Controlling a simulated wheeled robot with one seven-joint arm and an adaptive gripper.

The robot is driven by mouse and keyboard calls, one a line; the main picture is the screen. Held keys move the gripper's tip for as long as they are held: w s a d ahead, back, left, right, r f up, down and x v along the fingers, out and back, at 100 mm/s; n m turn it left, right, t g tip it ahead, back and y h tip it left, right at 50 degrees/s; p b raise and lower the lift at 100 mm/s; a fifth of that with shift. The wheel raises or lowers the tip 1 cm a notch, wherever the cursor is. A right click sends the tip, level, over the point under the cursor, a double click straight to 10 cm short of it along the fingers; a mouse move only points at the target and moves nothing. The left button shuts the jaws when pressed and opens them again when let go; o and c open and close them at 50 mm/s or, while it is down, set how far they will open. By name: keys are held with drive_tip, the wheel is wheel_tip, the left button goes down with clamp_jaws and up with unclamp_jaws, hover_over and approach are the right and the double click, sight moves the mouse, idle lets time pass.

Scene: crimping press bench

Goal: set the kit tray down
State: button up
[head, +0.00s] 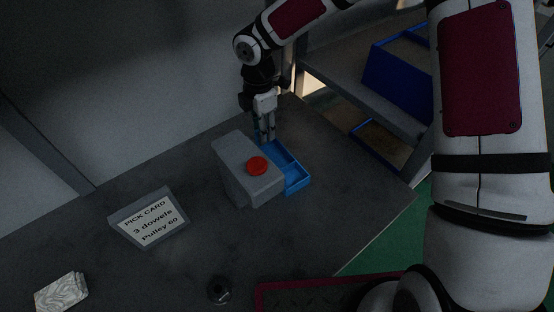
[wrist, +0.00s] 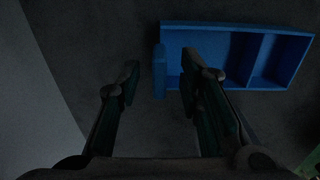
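The kit tray (head: 294,182) is a shallow blue tray with a divider. In the head view it appears to rest flat on the grey bench, partly hidden behind the grey block with the red button. In the wrist view the tray (wrist: 212,44) shows empty compartments and an upright blue tab (wrist: 159,71) at its left end. My gripper (head: 266,137) points down at the tray's far left end. In the wrist view my gripper (wrist: 160,72) is open, one finger on each side of the tab, with visible gaps to it.
The grey block with a red button (head: 257,166) stands close beside the tray. A pick card (head: 149,216) stands on the bench, with a pale patterned item (head: 62,292) and a small dark round part (head: 219,290) nearer. Blue bins (head: 396,78) sit on a shelf behind. The bench's right edge is close.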

drive_tip(key=shift+f, duration=0.55)
clamp_jaws()
drive_tip(key=shift+w+r, duration=0.1)
drive_tip(key=shift+r, duration=0.05)
